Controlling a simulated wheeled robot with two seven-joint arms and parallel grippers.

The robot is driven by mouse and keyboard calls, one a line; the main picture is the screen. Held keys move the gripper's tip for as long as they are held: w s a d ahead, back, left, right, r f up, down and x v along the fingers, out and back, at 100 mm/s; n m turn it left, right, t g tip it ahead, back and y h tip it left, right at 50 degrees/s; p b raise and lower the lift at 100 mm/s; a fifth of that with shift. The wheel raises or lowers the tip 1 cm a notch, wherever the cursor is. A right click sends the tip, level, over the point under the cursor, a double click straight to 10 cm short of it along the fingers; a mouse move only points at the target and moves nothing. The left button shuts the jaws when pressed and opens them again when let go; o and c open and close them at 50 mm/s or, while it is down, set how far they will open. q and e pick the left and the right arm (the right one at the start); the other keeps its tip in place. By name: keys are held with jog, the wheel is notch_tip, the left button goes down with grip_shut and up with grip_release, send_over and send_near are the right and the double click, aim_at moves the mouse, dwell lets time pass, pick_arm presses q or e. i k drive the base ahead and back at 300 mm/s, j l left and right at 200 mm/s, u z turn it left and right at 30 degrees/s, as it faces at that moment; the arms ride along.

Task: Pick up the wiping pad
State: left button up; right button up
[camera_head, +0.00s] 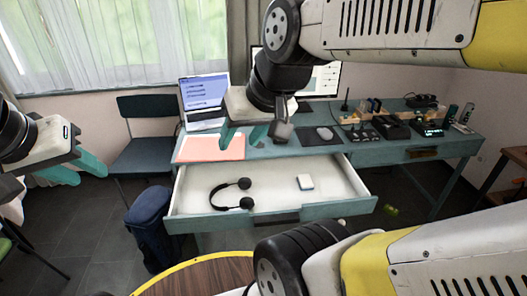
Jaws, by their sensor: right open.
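The wiping pad (305,182) appears to be the small white block with a blue edge. It lies on the right side of the pulled-out drawer (277,204). My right gripper (243,137) has teal fingers. It is open and shows above the desk, up and left of the pad in the picture and apart from it. My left gripper (92,177) also has teal fingers. It is open and empty at the far left, away from the desk and drawer.
Black headphones (231,193) lie in the drawer left of the pad. An orange sheet (210,148), a laptop (204,96) and a monitor (322,80) are on the desk. Several small devices fill its right side. A chair (146,141) and dark blue bag (150,222) stand left.

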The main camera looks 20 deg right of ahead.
aim_at(305, 183)
jog(key=z, duration=1.3)
